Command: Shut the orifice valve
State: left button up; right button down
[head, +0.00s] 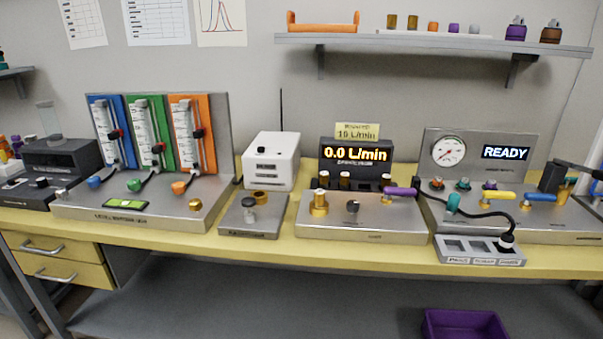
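No label that I can read names the orifice valve, so I cannot tell which valve it is. A purple valve lever (400,191) points sideways at the right end of the middle metal unit (376,222), beside a brass fitting (319,203) and a dark knob (352,206). A yellow lever (499,195) and a blue lever (541,198) lie on the right unit (473,222). The display (355,154) above the middle unit reads 0.0 L/min. Neither of my grippers is in view.
Left stands a flowmeter panel (223,130) with blue, green and orange columns. A white box (271,161) stands behind a small metal unit (266,228). A labelled tray (478,258) and black hose (470,212) sit front right. A purple bin (465,325) is below the bench.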

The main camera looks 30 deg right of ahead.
aim_at(388, 191)
jog(key=u, duration=2.2)
jog(key=k, duration=2.4)
jog(key=z, duration=1.85)
